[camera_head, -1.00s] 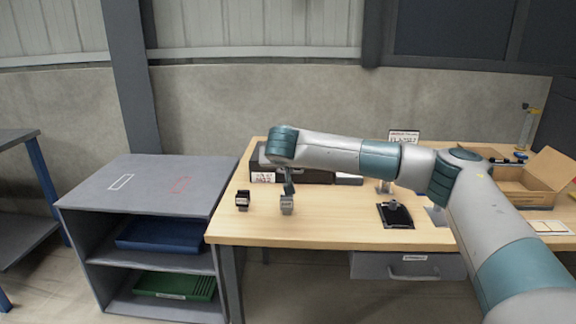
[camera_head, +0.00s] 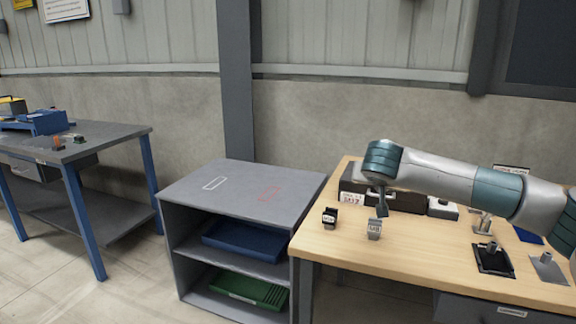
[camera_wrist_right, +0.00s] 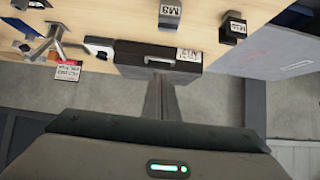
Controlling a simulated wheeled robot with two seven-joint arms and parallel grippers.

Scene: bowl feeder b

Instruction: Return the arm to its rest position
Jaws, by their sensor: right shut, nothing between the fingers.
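My right arm reaches in from the right over the wooden workbench (camera_head: 420,258). Its gripper (camera_head: 382,211) points down just behind a small grey labelled block (camera_head: 374,230); I cannot tell the exact gap. In the right wrist view the gripper's fingers (camera_wrist_right: 159,80) are together with nothing between them. A dark case with a handle (camera_wrist_right: 150,56) lies beyond the fingertips there. My left gripper is in neither view.
A small black labelled block (camera_head: 329,218) stands left of the grey one. A black plate fixture (camera_head: 494,262) is at the right. A grey shelf unit (camera_head: 240,180) holds a blue tray (camera_head: 243,243) and a green tray (camera_head: 250,291). A blue-legged table (camera_head: 90,150) stands at far left.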

